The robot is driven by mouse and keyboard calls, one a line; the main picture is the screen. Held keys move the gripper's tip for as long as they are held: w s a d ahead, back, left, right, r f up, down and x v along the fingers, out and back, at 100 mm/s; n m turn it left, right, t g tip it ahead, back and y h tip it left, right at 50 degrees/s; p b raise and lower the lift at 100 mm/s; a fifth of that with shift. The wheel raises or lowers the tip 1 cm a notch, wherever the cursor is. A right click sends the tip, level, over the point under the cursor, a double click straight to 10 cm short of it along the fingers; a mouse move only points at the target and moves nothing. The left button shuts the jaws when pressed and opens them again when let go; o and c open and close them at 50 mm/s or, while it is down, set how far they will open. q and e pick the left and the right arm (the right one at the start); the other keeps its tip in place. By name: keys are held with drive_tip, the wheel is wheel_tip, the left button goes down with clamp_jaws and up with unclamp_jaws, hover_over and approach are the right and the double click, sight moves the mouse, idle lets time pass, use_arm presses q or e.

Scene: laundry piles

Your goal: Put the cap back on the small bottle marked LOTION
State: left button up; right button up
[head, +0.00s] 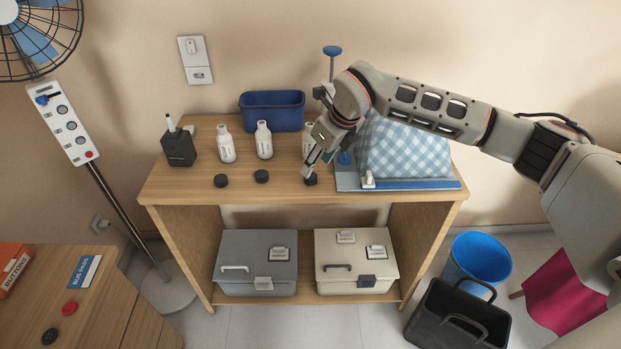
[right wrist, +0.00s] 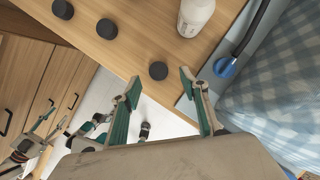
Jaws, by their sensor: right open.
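Three white bottles stand uncapped in a row on the wooden shelf top: a left one (head: 226,147), a middle one (head: 264,141) and a right one (head: 308,143). Their labels are too small to read. A black cap lies in front of each: left (head: 220,181), middle (head: 261,176), right (head: 311,180). My right gripper (head: 308,172) is open at the right cap, partly covering the right bottle. In the right wrist view its fingers (right wrist: 159,80) spread either side of the right cap (right wrist: 158,70), which is not gripped. My left gripper (right wrist: 53,116) appears small, open and empty there.
A board with a blue-checked cloth (head: 405,150) and blue edge stands right of the right cap. A blue bin (head: 272,112) is behind the bottles, a black device (head: 178,147) at left. Two boxes sit on the lower shelf. The front edge is close to the caps.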

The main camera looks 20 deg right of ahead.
sight(313, 177)
drive_tip(key=x, duration=0.4)
drive_tip(key=shift+s+a+f, duration=0.15)
drive_tip(key=shift+s, duration=0.1)
drive_tip(key=shift+w+a+f, duration=0.1)
drive_tip(key=shift+w+f, duration=0.15)
drive_tip(key=shift+f, duration=0.2)
drive_tip(key=c, duration=0.8)
